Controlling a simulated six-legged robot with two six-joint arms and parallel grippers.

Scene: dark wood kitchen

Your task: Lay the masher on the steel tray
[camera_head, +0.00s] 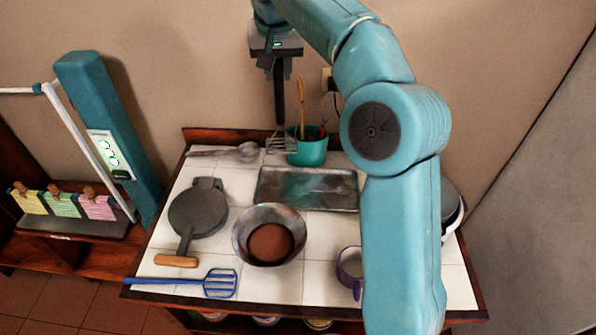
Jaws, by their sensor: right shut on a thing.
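My right gripper (278,66) is shut on the masher (280,100), at the upper middle of the head view. The masher hangs upright, with its dark handle up and its wire head down. The wire head is beside the left of the teal pot in the picture, behind the steel tray (307,190); I cannot tell whether it touches the pot. The tray is a shallow, worn metal rectangle on the white tiled top, and it looks empty. My left gripper is not in view.
The teal pot (308,150) holds a wooden spoon and a whisk. A steel pan (250,215), dark round iron (198,208), blue slotted turner (218,283), metal ladle (247,152) and purple-handled mug (349,265) stand around the tray. My right arm covers the tiled top's right side.

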